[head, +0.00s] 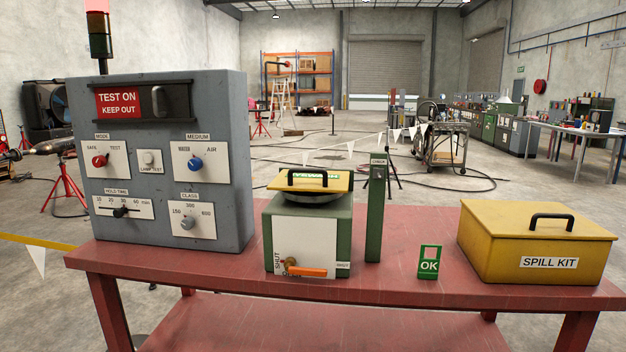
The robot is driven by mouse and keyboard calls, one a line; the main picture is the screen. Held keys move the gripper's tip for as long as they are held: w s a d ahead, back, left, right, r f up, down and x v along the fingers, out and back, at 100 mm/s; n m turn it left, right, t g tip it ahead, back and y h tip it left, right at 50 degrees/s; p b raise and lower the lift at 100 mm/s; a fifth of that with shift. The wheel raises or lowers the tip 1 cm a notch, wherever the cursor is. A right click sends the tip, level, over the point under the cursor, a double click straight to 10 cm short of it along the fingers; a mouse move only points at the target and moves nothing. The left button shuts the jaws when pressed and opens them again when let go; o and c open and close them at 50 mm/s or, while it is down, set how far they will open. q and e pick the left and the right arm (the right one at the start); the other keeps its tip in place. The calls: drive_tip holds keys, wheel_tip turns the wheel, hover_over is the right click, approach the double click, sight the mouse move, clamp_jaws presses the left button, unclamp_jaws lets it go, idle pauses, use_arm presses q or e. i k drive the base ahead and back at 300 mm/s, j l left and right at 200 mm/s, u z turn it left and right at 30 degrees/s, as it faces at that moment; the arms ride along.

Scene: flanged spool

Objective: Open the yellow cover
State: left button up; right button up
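A yellow cover (341,184) with a black handle (307,174) lies over the top of a green box (343,234) at the middle of the red bench. A green label with small lettering is on the cover behind the handle. A dark round part (313,197) shows just under the cover's front edge; what lies beneath is hidden. The green box has a white front panel and an orange lever (308,271) low on its front, near a "SHUT" mark. Neither gripper is in view.
A grey control panel (240,160) stands left on the red bench (400,300), its sign reading "TEST ON KEEP OUT". A green post (375,215) stands right beside the box. A green OK tag (429,262) and a yellow spill kit box (490,245) are further right.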

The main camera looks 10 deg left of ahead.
sight(312, 172)
drive_tip(key=i+j, duration=0.2)
drive_tip(key=j, duration=0.2)
drive_tip(key=i+j, duration=0.2)
drive_tip(key=j, duration=0.15)
drive_tip(key=i+j, duration=0.2)
drive_tip(key=j, duration=0.2)
drive_tip(key=i+j+z, duration=0.2)
drive_tip(key=j+z, duration=0.15)
drive_tip(key=j, duration=0.25)
